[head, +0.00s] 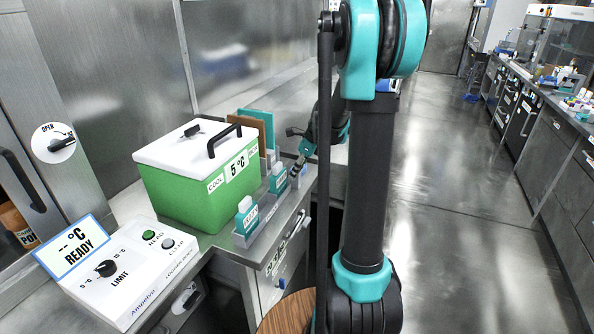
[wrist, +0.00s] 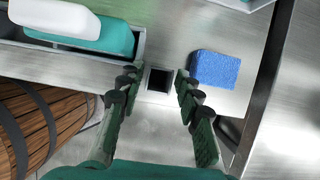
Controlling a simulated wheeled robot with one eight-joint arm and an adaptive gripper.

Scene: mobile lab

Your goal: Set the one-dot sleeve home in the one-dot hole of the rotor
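My gripper (wrist: 158,86) is open in the wrist view, with dark green fingers on either side of a small square grey piece with a dark opening (wrist: 158,81). A gap shows between each fingertip and this piece. I cannot tell whether it is the one-dot sleeve or a socket in the counter, and no dot shows. In the head view my gripper (head: 298,168) is small, at the counter's right edge beside the grey holders; its fingers are hard to make out. No rotor or one-dot hole can be made out in either view.
A blue sponge (wrist: 214,69) lies right of the fingers. A grey tray (wrist: 60,57) holds white and teal pieces at left, above a wooden barrel-like thing (wrist: 50,115). A green box (head: 190,198) with a white lid and a control panel (head: 128,268) stand left of the holders.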

